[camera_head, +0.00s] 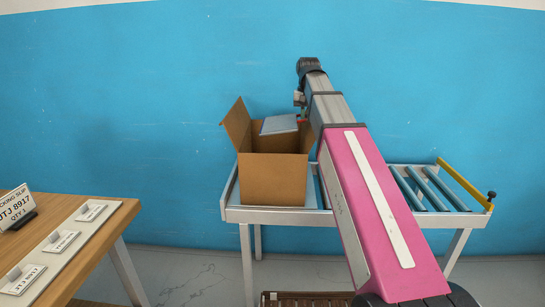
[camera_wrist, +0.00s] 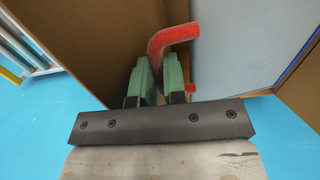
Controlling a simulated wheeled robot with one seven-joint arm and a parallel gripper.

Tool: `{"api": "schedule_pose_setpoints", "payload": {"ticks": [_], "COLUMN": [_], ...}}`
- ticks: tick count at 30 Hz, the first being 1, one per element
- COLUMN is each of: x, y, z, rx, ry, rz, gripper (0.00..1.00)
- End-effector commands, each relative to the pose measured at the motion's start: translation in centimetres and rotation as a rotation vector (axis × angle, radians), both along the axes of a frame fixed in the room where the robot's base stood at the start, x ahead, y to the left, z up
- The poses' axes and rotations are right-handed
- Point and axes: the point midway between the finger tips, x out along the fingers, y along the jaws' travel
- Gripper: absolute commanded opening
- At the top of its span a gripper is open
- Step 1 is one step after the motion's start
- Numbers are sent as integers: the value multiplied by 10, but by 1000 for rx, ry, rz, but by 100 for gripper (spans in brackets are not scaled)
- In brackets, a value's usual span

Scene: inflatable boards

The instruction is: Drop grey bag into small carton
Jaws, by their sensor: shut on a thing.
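The open cardboard carton (camera_head: 275,180) stands on a roller conveyor against the blue wall, its left flap raised. The grey bag (camera_head: 280,125) is a flat blue-grey shape, tilted, with its upper part showing in the carton's mouth. The carton's front wall hides its lower part, so I cannot tell whether it touches the bottom. In the wrist view, the grey bag (camera_wrist: 240,45) is at the right, beside brown carton walls (camera_wrist: 95,45). My gripper (camera_wrist: 160,82) has green fingers shut on a bent red strap, seemingly the bag's handle, at the carton's right side.
The roller conveyor (camera_head: 428,190) has free rollers to the right of the carton and a yellow bar at its far right end. A wooden table (camera_head: 85,240) with label cards and a packing slip sign (camera_head: 14,206) stands at the left. A brown slatted item lies at the bottom.

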Motion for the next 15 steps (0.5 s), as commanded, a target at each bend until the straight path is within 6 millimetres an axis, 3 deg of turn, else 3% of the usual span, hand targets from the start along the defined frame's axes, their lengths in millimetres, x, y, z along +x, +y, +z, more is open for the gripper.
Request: {"api": "schedule_pose_setpoints", "payload": {"ticks": [4,12,13,15], "x": [-8,-8,-8,-8], "y": [0,1,1,1], "z": [-10,-11,-11,-11], "rx": [0,0,0,0], "ry": [0,0,0,0], "rz": [0,1,1,1], "gripper": [0,0,21,41]}}
